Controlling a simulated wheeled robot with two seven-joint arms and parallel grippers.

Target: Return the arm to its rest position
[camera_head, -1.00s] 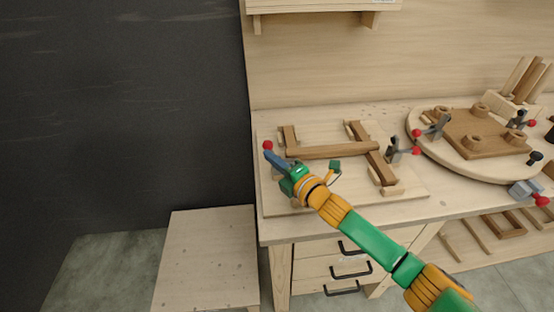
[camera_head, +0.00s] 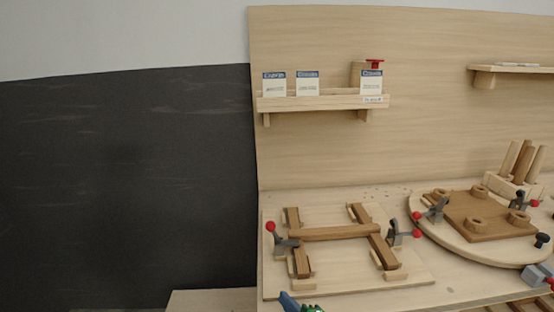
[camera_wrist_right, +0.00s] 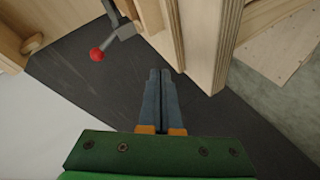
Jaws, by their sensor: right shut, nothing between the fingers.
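My right gripper (camera_head: 290,303) shows only in part at the bottom edge of the head view, below the front edge of the jig board. In the right wrist view its two blue fingers (camera_wrist_right: 160,100) lie side by side, shut with nothing between them. A toggle clamp with a red ball (camera_wrist_right: 97,54) and pale wooden panels (camera_wrist_right: 215,40) show beyond the fingers there. My left gripper is in neither view.
The jig board (camera_head: 345,280) on the bench holds a brown wooden frame (camera_head: 330,232) between two red-knobbed clamps. A round board (camera_head: 450,241) with a seat piece lies at the right. A shelf (camera_head: 320,102) with white cards hangs above. A dark wall panel (camera_head: 130,190) fills the left.

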